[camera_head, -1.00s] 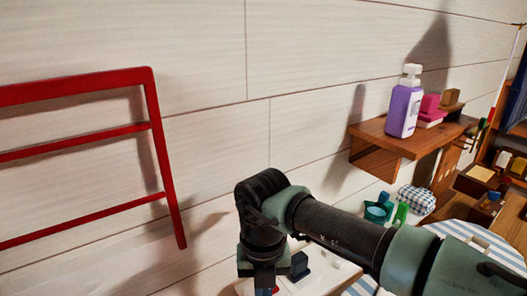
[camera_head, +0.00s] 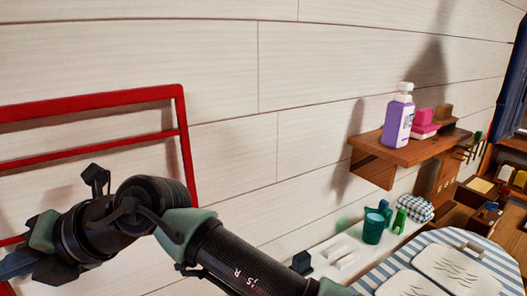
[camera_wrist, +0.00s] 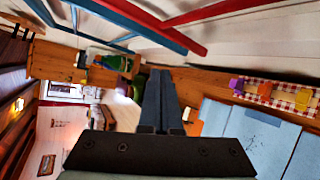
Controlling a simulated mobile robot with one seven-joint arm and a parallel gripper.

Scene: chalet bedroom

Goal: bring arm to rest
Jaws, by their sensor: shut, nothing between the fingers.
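My gripper (camera_head: 12,264) is at the left edge of the head view, partly cut off by the frame. My arm stretches from the bottom middle to the left, in front of the lower part of a red wall rack (camera_head: 181,130). In the wrist view, the two dark fingers of my gripper (camera_wrist: 160,88) lie together, shut and empty. They point out into the room.
A wooden wall shelf (camera_head: 375,163) holds a purple bottle (camera_head: 398,122) and pink blocks. Below it, a white ledge (camera_head: 335,250) carries green cups (camera_head: 374,228). Red and blue bars (camera_wrist: 215,12) cross the top of the wrist view.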

